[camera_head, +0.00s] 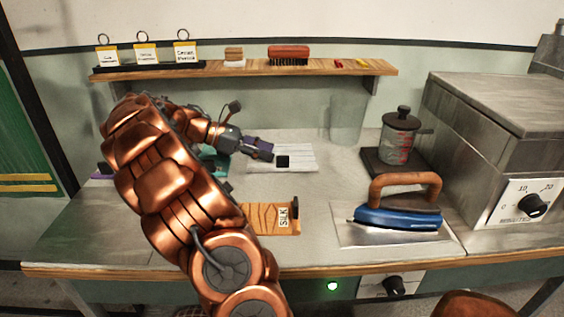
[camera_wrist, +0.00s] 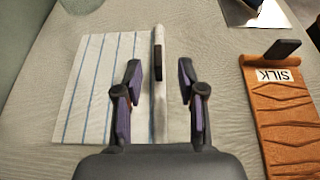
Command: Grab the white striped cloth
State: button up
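The white striped cloth (camera_head: 302,158) lies flat on the worktop near the middle of the head view, with a black tab on it. In the wrist view the cloth (camera_wrist: 95,85) shows thin blue stripes on its left part. A pale raised strip with a black tab runs along its right side. My gripper (camera_wrist: 160,78) is open, its purple-padded fingers on either side of this strip. Nothing is visibly pinched; the height of the fingertips above the cloth is hard to tell. In the head view my gripper (camera_head: 262,151) is at the cloth's left side.
An orange wood-patterned cloth labelled SILK (camera_head: 258,217) lies nearer the front edge. A teal item (camera_head: 214,160) is partly hidden by my arm. A shelf (camera_head: 248,69) spans the wall.

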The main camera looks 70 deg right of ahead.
aim_at(282, 156)
jog(key=shift+f+x, duration=0.1)
jog(key=shift+x, duration=1.3)
jog(key=shift+f+x, duration=0.15)
jog(key=shift+x, duration=1.25)
jog(key=shift+w+d, duration=0.1)
jog(key=shift+w, duration=0.1)
grip_shut()
